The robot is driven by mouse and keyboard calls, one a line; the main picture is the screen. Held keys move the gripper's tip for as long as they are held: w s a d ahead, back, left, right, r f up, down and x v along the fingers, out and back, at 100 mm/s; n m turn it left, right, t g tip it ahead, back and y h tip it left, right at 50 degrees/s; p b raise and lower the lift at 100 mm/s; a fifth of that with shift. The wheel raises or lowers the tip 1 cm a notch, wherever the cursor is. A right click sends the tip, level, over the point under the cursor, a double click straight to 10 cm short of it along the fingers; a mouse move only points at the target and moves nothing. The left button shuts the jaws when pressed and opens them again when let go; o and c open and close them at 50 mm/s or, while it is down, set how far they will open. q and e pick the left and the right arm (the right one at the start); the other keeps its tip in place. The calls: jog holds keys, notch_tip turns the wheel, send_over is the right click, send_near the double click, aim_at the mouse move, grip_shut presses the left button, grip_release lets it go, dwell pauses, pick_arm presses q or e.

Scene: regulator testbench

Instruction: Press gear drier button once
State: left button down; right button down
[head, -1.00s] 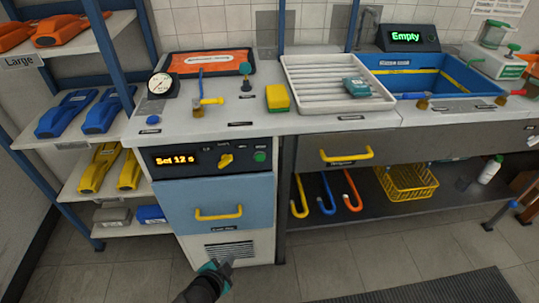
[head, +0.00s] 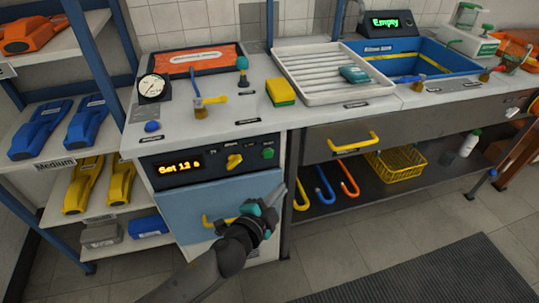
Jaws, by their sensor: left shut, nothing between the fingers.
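The gear drier (head: 215,165) is a cabinet under the left counter, with a dark control panel. Its display (head: 180,169) glows orange and seems to read "Set 12 s". A yellow knob (head: 234,162) sits mid-panel. A round green button (head: 268,153) sits at the panel's right end. My left gripper (head: 279,191) is shut and empty, in front of the blue drawer, below the green button in the picture and apart from it. The gripper and wrist hide part of the drawer and its yellow handle (head: 210,221).
A blue knob (head: 152,127), a gauge (head: 153,88) and a yellow sponge (head: 281,92) are on the counter above. A yellow drawer handle (head: 354,143) juts out at the right, above several coloured hooks. Shelves stand at the left. The floor in front is clear.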

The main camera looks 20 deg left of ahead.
aim_at(268, 154)
pick_arm(q)
jog(key=w+a, duration=0.5)
jog(key=w, duration=0.2)
jog(key=shift+w, duration=0.15)
pick_arm(e)
jog(key=shift+w+a+r, duration=0.1)
jog(key=shift+a+r, duration=0.05)
jog(key=shift+a, duration=0.1)
jog(key=shift+w, duration=0.15)
dwell(0.6)
jog(key=shift+a, duration=0.1)
dwell(1.0)
pick_arm(q)
jog(key=shift+w+a, duration=0.25)
jog(key=shift+w, duration=0.1)
